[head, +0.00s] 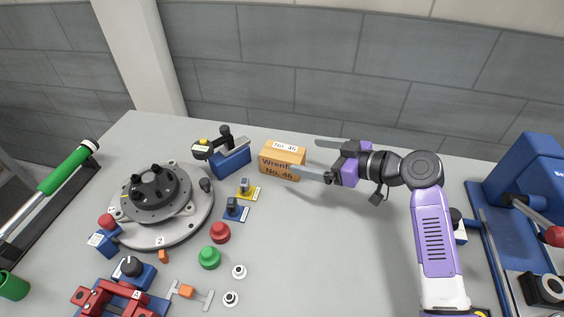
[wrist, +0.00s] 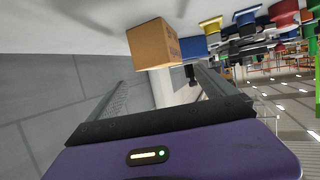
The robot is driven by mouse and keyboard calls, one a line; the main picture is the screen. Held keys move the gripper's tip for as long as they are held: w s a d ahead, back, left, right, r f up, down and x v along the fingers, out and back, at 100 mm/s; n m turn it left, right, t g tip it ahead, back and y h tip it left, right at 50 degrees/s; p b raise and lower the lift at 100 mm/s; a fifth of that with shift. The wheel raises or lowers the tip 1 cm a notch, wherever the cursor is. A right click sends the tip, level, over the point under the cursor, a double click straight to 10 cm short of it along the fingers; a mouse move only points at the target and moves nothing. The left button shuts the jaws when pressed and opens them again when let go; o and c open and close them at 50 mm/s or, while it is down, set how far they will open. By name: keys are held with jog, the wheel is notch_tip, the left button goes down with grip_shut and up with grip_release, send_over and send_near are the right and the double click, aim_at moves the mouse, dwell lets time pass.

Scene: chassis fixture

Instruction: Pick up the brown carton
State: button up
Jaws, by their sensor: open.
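The brown carton (head: 280,160), marked "No. 46", stands upright near the back of the grey table in the head view. In the wrist view, the carton (wrist: 152,46) lies ahead of the fingertips, roughly in line with the gap between them. My gripper (head: 304,158) is open and empty-looking, reaching in from the right with its fingers toward the carton. One finger passes in front of the carton's lower right edge in the head view; I cannot tell whether it touches. Both fingers of my gripper (wrist: 162,76) show in the wrist view, spread wide.
A blue clamp with a black lever (head: 230,160) stands close left of the carton. Small yellow (head: 246,191) and blue (head: 235,210) fixtures sit in front. A round dark turntable (head: 155,197) is further left. A blue machine (head: 530,180) stands right. The table's middle is clear.

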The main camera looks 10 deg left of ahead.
aim_at(286, 152)
jog(key=b+x, duration=0.1)
jog(key=x, duration=0.6)
jog(key=shift+s, duration=0.1)
grip_shut()
dwell(0.3)
